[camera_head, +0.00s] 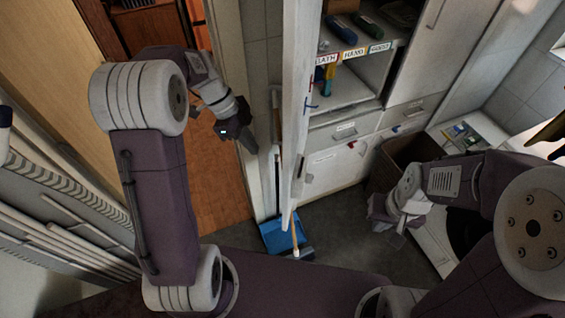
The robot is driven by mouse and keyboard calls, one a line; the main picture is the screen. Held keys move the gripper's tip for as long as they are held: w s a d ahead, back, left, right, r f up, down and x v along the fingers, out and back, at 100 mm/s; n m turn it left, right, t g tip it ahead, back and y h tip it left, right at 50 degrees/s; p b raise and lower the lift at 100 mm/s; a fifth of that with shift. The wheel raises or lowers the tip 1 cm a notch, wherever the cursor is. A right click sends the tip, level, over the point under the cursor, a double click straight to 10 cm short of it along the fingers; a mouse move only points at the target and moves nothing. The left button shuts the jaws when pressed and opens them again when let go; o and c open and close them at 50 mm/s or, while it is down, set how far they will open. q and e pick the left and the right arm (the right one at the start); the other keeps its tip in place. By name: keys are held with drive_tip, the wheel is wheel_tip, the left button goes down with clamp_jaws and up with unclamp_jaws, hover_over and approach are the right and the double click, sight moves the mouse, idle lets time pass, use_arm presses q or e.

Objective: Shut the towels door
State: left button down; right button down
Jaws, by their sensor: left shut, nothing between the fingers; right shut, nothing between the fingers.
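The towels door (296,90) is a tall white panel, seen almost edge-on. It stands open, swung out from the left side of the cabinet. The shelves behind it, with a label strip (352,53) reading BATH, HAND, GUEST, are exposed. My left gripper (247,143) is shut and empty, pointing down to the left of the door, apart from it as far as I can tell. My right gripper (398,233) is shut and empty, low in front of the cabinet, on the right of the door.
Labelled drawers (345,131) and a lower cupboard (335,167) sit under the shelves. A brown bin (408,152) stands right of them. A blue dustpan (280,236) with a handle is on the floor below the door. A doorway with wooden floor (212,180) opens at left.

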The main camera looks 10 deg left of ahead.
use_arm(q)
drive_tip(key=d+f+p, duration=0.4)
drive_tip(key=d+f, duration=0.4)
drive_tip(key=f, duration=0.1)
drive_tip(key=shift+f+p, duration=0.15)
drive_tip(key=shift+p, duration=0.25)
